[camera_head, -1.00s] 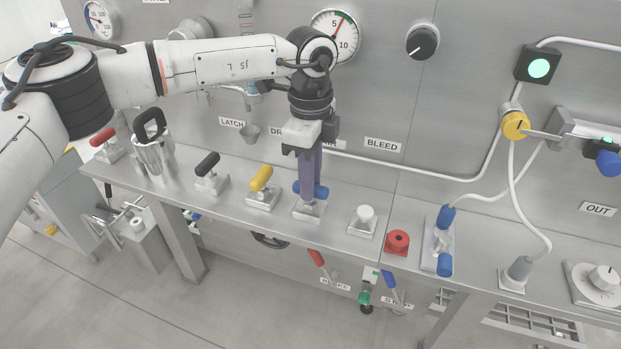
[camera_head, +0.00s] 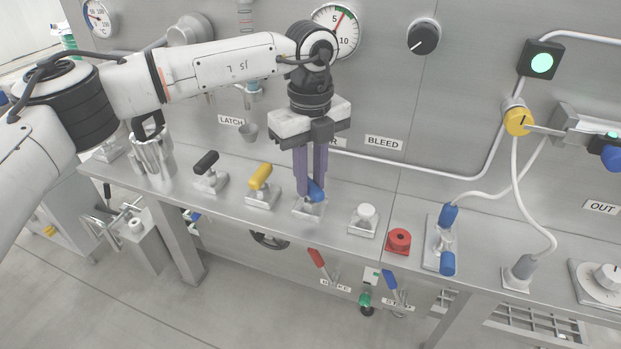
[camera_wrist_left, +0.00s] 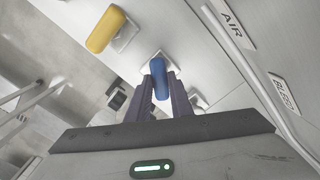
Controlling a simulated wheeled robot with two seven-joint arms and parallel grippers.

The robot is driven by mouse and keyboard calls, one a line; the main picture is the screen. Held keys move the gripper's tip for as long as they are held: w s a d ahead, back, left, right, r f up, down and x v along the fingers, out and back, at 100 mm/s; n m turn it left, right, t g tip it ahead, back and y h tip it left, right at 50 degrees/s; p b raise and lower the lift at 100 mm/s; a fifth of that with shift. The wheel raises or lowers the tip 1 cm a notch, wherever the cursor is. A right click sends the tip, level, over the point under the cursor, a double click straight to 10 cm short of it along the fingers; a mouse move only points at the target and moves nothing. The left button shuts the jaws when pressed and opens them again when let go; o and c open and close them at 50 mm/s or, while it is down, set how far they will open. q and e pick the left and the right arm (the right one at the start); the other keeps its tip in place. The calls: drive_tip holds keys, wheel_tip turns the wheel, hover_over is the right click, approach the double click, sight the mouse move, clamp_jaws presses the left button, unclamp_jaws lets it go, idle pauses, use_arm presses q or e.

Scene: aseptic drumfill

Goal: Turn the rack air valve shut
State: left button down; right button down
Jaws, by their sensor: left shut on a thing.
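The valve with the blue handle (camera_head: 316,191) stands on the steel ledge, on a small square plate, below a partly hidden label. In the left wrist view the blue handle (camera_wrist_left: 160,80) lies between the fingers, and an AIR label (camera_wrist_left: 232,24) shows on the panel at upper right. My left gripper (camera_head: 311,186) points down from above with its two purple fingers shut on the blue handle. The fingers hide part of the handle. My right gripper is not in view.
On the ledge (camera_head: 335,222), a yellow handle (camera_head: 260,177) and a black handle (camera_head: 206,163) stand to the left. A white knob (camera_head: 366,211) and a red knob (camera_head: 399,238) stand to the right. The panel with a gauge (camera_head: 336,30) rises behind.

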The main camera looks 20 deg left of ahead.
use_arm(q)
drive_tip(key=m, duration=0.4)
drive_tip(key=shift+m, duration=0.4)
drive_tip(key=m, duration=0.5)
drive_tip(key=shift+r+m, duration=0.1)
drive_tip(key=shift+m, duration=0.2)
drive_tip(key=c, duration=1.6)
unclamp_jaws()
